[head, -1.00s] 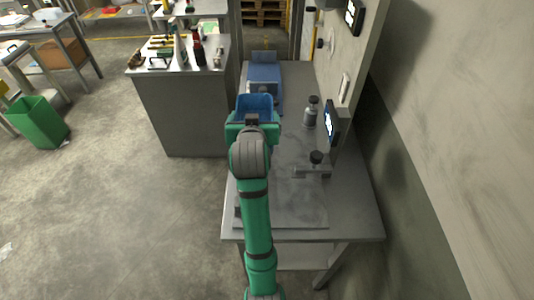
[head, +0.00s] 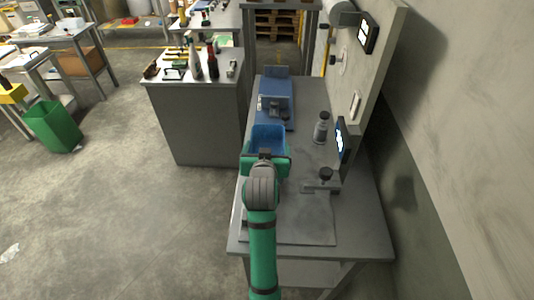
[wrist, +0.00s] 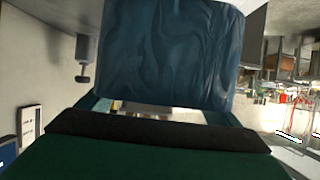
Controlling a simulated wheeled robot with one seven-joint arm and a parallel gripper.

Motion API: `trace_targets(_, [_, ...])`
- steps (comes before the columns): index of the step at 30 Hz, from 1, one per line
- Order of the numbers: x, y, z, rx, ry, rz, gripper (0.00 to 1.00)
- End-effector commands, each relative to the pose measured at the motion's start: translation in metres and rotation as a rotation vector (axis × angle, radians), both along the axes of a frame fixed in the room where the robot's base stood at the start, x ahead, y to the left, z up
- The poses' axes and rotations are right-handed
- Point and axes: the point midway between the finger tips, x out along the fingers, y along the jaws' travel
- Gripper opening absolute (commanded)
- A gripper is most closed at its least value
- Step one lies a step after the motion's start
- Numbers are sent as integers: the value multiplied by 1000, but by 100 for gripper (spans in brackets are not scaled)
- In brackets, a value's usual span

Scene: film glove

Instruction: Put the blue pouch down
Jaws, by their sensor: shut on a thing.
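The blue pouch (head: 268,136) is held at the end of my arm, above the grey bench (head: 300,222) in the head view. In the wrist view the pouch (wrist: 165,50) fills the upper middle, with dark wrinkled sides. My gripper (head: 265,157) is shut on the pouch's near side. The fingertips are mostly hidden behind the pouch and the green gripper body. I cannot tell how high the pouch is above the bench.
A blue device (head: 273,95) stands on the bench beyond the pouch. A cabinet (head: 196,122) with bottles stands left. The near bench top is clear.

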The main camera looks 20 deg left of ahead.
Motion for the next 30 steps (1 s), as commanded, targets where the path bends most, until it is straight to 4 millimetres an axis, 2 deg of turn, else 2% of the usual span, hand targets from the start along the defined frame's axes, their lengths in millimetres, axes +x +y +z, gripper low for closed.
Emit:
trace_targets(1, [-1, 0, -10, -1, 4, 0, 64])
trace_targets(6, [0, 0, -24, 0, 0, 0, 64])
trace_targets(17, [0, 0, -27, 0, 0, 0, 64])
trace_targets(18, [0, 0, -26, 0, 0, 0, 93])
trace_targets(19, [0, 0, -26, 0, 0, 0, 100])
trace_targets(28, [0, 0, -29, 0, 1, 0, 100])
trace_targets(30, [-6, -2, -25, 1, -2, 0, 100])
